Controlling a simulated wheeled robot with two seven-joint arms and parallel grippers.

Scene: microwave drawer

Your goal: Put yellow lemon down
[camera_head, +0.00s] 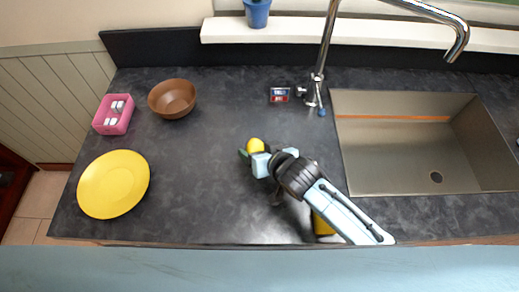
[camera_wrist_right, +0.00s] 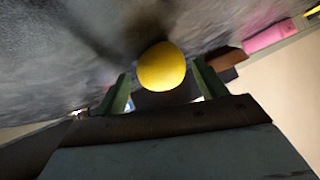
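The yellow lemon (camera_head: 256,145) is at the middle of the dark counter, at the tip of my right gripper (camera_head: 257,157). In the right wrist view the lemon (camera_wrist_right: 162,66) sits between the two green fingertips of the right gripper (camera_wrist_right: 160,78). The fingers stand apart, with a narrow gap showing on each side of the lemon. The lemon's underside is hidden in the head view, so its contact with the counter is hard to tell. My left gripper is in neither view.
A yellow plate (camera_head: 113,184), a pink container (camera_head: 113,114) and a brown bowl (camera_head: 172,98) stand on the left. The sink (camera_head: 390,150) and faucet (camera_head: 322,70) are on the right. A yellow object (camera_head: 322,226) is partly hidden under my right arm. Counter left of the lemon is clear.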

